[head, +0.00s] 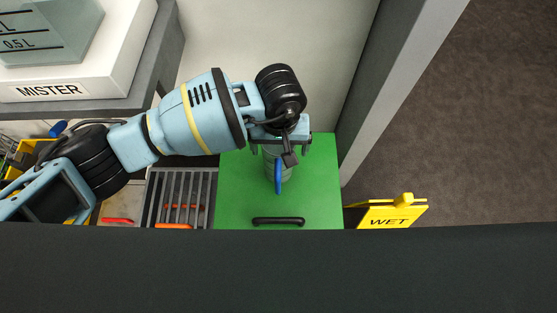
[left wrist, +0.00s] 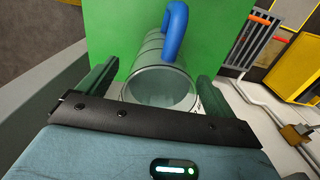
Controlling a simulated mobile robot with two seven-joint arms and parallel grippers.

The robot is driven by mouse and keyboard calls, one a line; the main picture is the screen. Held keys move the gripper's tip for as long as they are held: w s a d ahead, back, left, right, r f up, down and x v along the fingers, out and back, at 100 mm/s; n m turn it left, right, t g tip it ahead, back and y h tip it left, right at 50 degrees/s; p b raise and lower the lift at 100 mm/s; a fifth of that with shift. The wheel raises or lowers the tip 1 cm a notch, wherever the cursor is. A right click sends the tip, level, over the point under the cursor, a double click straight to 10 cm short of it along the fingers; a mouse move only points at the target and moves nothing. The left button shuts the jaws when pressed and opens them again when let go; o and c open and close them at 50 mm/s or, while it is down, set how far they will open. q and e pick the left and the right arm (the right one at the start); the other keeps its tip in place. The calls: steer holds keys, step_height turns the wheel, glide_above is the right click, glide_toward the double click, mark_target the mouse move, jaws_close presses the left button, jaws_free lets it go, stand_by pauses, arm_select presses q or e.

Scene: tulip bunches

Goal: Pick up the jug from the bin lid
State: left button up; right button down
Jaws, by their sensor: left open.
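The jug (head: 269,171) is clear with a blue handle and stands on the green bin lid (head: 240,205). My left gripper (head: 281,142) is over the jug and hides part of it in the head view. In the left wrist view the jug (left wrist: 160,88) shows its round open mouth, with the blue handle at its far side. The open fingers of my left gripper (left wrist: 157,80) are on either side of the jug, with a gap visible at the right. Whether the left finger touches it I cannot tell. My right gripper is not in view.
A black handle (head: 278,221) is on the lid's near part. A metal rack (head: 180,195) with orange-handled things lies left of the lid. A yellow WET sign (head: 390,215) stands at right, near a grey post. A box marked MISTER (head: 75,75) is on the upper-left shelf.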

arm_select(q)
step_height(320, 180, down, 4)
steer(key=shift+a, duration=0.15)
steer(key=shift+c, duration=0.3)
steer(key=shift+w+r, duration=0.1)
jaws_close()
